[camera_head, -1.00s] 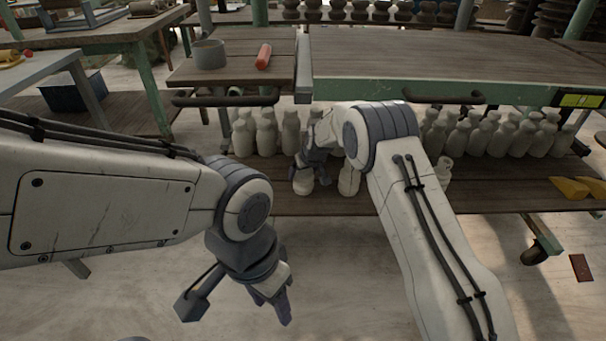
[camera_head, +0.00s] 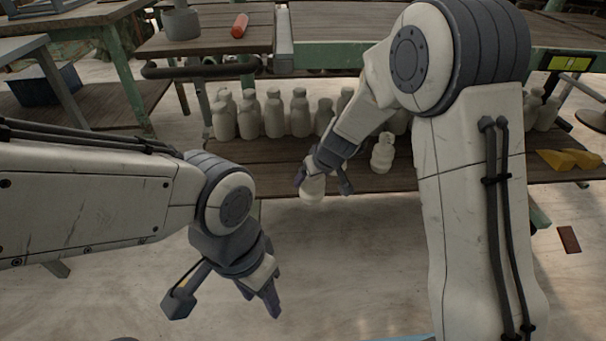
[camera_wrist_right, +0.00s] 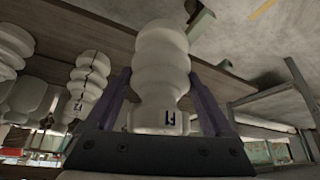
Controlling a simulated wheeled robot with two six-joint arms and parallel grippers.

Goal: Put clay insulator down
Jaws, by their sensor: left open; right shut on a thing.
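My right gripper (camera_head: 322,180) is shut on a pale clay insulator (camera_head: 312,191), at the front edge of the lower shelf (camera_head: 275,178). In the right wrist view the held insulator (camera_wrist_right: 162,60) stands between the two purple fingers, its ribbed body whole and a small dark blue mark near its base. I cannot tell whether it touches the shelf; it seems to hang at or just past the edge. My left gripper (camera_head: 268,290) is open and empty, low over the floor in front of the shelf.
Several pale insulators (camera_head: 272,118) stand in rows on the lower shelf. One insulator (camera_head: 382,155) stands apart near the front; in the wrist view one has a dark crack (camera_wrist_right: 88,80). A grey pot (camera_head: 182,24) and orange cylinder (camera_head: 240,25) are on the upper table.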

